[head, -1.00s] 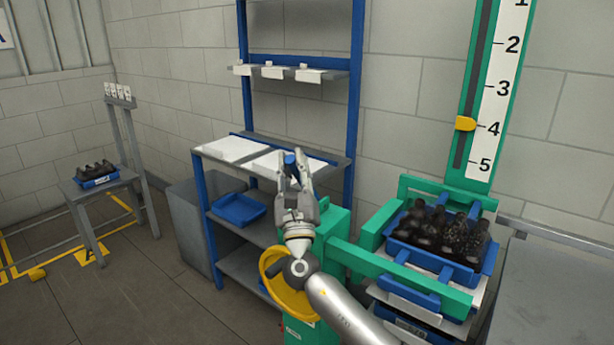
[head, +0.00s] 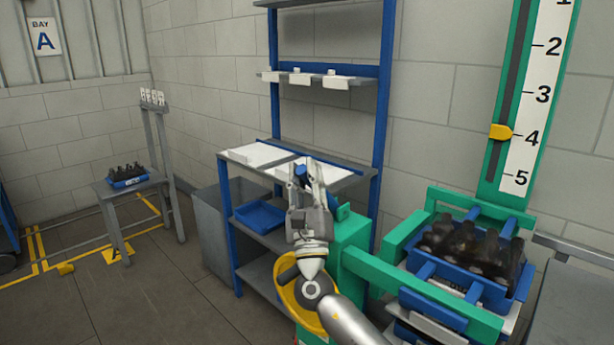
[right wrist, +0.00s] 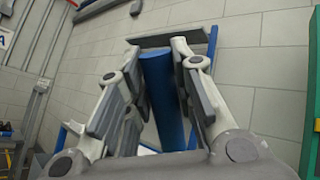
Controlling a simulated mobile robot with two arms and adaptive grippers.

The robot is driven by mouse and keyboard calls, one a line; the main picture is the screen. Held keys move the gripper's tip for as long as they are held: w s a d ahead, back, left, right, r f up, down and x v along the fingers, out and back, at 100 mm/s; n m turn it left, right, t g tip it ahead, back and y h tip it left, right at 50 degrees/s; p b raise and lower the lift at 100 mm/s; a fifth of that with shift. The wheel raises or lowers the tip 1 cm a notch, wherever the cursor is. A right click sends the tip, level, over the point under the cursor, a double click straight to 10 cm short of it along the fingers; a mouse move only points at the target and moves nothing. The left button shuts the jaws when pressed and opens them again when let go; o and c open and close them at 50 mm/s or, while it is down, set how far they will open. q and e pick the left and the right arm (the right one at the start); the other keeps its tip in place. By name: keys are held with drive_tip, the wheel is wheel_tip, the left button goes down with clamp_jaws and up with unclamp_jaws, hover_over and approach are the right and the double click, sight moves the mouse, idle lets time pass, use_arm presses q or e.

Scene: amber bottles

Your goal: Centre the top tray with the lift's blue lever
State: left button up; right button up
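The green lift (head: 376,272) stands at the right. Its top blue tray (head: 492,290) holds several dark amber bottles (head: 474,250) and sits between the green side rails. The lift's blue lever (head: 300,172) shows at my right gripper's fingertips in the head view. In the right wrist view, the blue lever (right wrist: 163,95) stands between the two fingers of my right gripper (right wrist: 157,75). The fingers are apart, one on each side of it; contact is hard to tell. My right gripper (head: 308,178) points upward in the head view. My left gripper is out of view.
A yellow pointer (head: 500,132) sits near 4 on the lift's scale (head: 537,110). A blue-framed shelf rack (head: 383,110) stands behind my gripper, with an empty blue tray (head: 259,216). A grey stand (head: 128,186) with a small tray of bottles is at the left. Floor there is open.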

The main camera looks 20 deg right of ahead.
drive_tip(key=o, duration=0.4)
drive_tip(key=shift+a+f+y, duration=0.1)
drive_tip(key=shift+y, duration=0.2)
drive_tip(key=v, duration=1.2)
